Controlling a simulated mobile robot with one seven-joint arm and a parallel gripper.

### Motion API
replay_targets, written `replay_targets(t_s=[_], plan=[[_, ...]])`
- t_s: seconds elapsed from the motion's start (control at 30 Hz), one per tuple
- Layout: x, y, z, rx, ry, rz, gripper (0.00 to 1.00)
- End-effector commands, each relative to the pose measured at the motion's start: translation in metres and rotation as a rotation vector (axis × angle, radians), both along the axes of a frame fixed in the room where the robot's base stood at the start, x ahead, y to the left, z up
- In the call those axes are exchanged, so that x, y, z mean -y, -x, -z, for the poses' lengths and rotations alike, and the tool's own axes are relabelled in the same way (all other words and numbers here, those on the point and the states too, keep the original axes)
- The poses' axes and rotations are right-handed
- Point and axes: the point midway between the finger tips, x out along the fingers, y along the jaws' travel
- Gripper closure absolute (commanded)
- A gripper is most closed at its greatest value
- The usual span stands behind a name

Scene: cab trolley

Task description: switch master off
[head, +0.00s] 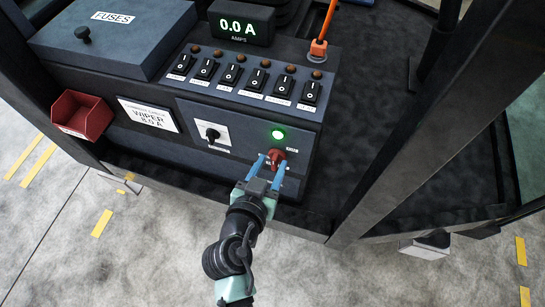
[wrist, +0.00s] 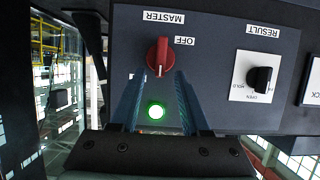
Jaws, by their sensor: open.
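The red master knob (head: 279,155) sits on the dark front panel below a lit green lamp (head: 277,134). In the wrist view, which is upside down, the knob (wrist: 158,56) has its long grip upright, with its marked end towards the green lamp (wrist: 156,112). The OFF label (wrist: 187,40) is to the right of the knob there, under the MASTER label (wrist: 164,17). My gripper (head: 272,162) is open at the knob, its blue fingers on either side. In the wrist view the fingertips (wrist: 157,78) flank the knob's lower end; contact cannot be told.
A black knob on a white plate (head: 211,132) is left of the master knob. Above are several rocker switches (head: 232,74) and a display reading 0.0 A (head: 240,25). A red bin (head: 82,115) hangs at the left. A dark post (head: 430,110) rises at the right.

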Motion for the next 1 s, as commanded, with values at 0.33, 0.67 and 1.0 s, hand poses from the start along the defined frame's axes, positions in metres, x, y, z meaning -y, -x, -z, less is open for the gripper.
replay_targets(t_s=[0.33, 0.67, 1.0], plan=[[0.0048, -0.0149, 0.0064, 0.0, -0.001, 0.0, 0.54], [0.0049, -0.0145, 0.0064, 0.0, 0.0, 0.0, 0.81], [0.0049, -0.0145, 0.0066, 0.0, 0.0, 0.0, 1.0]])
